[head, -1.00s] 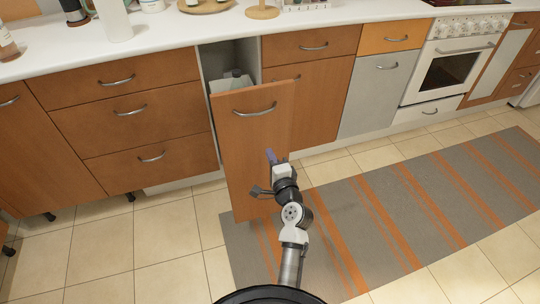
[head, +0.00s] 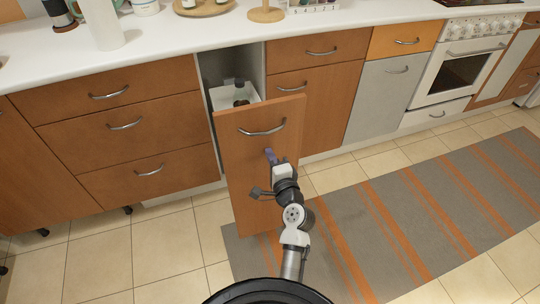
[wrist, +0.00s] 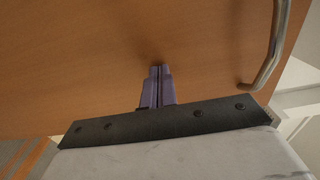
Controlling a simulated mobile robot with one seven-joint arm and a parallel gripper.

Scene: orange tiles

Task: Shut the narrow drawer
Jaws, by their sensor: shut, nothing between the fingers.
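The narrow drawer (head: 245,160) stands pulled out of the cabinet, with a tall orange-brown wooden front and a curved metal handle (head: 262,131) near its top. Behind the front, a white bin (head: 222,99) with a dark-capped bottle (head: 240,92) shows inside. My gripper (head: 269,154) is in front of the panel, below the handle. In the wrist view, its purple fingers (wrist: 158,85) are together and point at the wooden front (wrist: 90,60), with the handle (wrist: 272,50) to their right. Nothing is between the fingers. Whether the tips touch the panel is hard to tell.
Shut drawers (head: 125,125) flank the opening on the left, and a cabinet (head: 315,105) on the right. A grey dishwasher (head: 380,95) and white oven (head: 450,75) stand farther right. A grey and orange striped rug (head: 400,210) lies on the tiled floor.

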